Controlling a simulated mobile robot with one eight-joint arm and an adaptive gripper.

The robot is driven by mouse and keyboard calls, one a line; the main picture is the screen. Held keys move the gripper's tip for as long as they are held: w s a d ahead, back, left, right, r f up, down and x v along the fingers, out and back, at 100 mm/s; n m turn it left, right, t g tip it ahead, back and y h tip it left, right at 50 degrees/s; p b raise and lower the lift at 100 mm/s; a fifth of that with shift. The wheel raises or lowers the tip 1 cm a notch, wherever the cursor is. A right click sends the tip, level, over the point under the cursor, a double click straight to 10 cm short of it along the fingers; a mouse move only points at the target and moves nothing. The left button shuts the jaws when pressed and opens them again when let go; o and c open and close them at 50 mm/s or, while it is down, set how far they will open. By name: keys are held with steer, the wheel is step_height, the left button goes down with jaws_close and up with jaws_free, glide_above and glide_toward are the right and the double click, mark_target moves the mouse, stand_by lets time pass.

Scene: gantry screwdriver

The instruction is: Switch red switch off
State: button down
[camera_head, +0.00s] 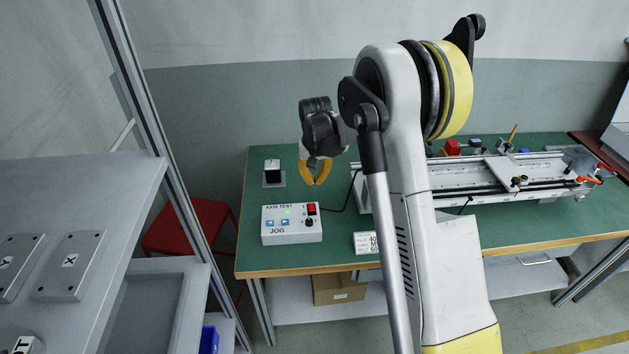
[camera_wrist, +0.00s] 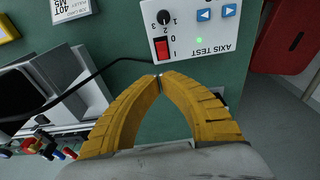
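The red switch (camera_head: 311,209) is on the top right of the white AXIS TEST control box (camera_head: 290,236) on the green table. In the wrist view the red switch (camera_wrist: 162,48) shows as a red rocker between the marks 0 and I. A small green light (camera_wrist: 199,40) glows on the box. My gripper (camera_head: 316,184) is behind and above the box, pointing down. In the wrist view its two yellow fingers (camera_wrist: 159,77) meet at the tips, with nothing between them. The tips appear just below the switch in that picture and do not cover it; their height above the table is unclear.
A black knob (camera_wrist: 164,17) and blue arrow buttons (camera_wrist: 229,10) sit near the switch. A black cable (camera_head: 345,203) runs from the box toward the linear-axis rig (camera_head: 500,190). A small switch-like fixture (camera_head: 273,174) stands behind the box. A red stool (camera_head: 190,225) is left of the table.

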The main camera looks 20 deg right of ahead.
mark_target(314, 206)
step_height(314, 206, down, 9)
steer(key=b, duration=0.3)
steer(key=shift+f, duration=0.1)
steer(key=shift+s+f, duration=0.15)
steer(key=shift+f, duration=0.15)
steer(key=shift+s+a+f+t+b, duration=0.15)
steer(key=shift+s+f+t+b, duration=0.15)
steer(key=shift+f+t+b, duration=0.4)
steer(key=shift+r, duration=0.35)
steer(key=shift+w, duration=0.2)
